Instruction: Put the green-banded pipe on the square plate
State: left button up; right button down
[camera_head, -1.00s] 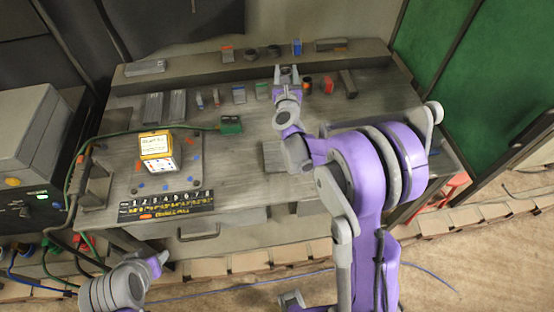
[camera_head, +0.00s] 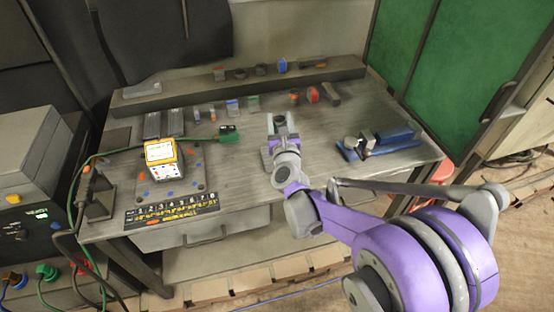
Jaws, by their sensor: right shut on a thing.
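My right gripper (camera_head: 280,120) is over the middle of the workbench, shut on a short dark round pipe (camera_head: 280,121). The pipe's open end faces up between the fingers. I cannot make out a green band on it, as the fingers cover its sides. A small grey plate (camera_head: 265,157) lies on the bench, just left of my right wrist and nearer than the gripper. My wrist hides most of it, and I see nothing on its visible part. My left gripper is out of view.
A blue vise-like tool (camera_head: 376,144) is on the right. A yellow-and-white box (camera_head: 163,157) stands on a dotted board (camera_head: 152,190). A green cable (camera_head: 120,152) crosses the left.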

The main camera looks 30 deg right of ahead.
notch_tip(320, 180, down, 6)
jog(key=shift+w+d+r+b, duration=0.1)
jog(key=shift+b, duration=0.4)
jog(key=shift+f+b, duration=0.35)
jog(key=shift+f, duration=1.6)
jog(key=shift+f, duration=0.1)
jog(key=c, duration=0.8)
grip_release()
jog(key=shift+f, duration=0.1)
jog(key=o, duration=0.5)
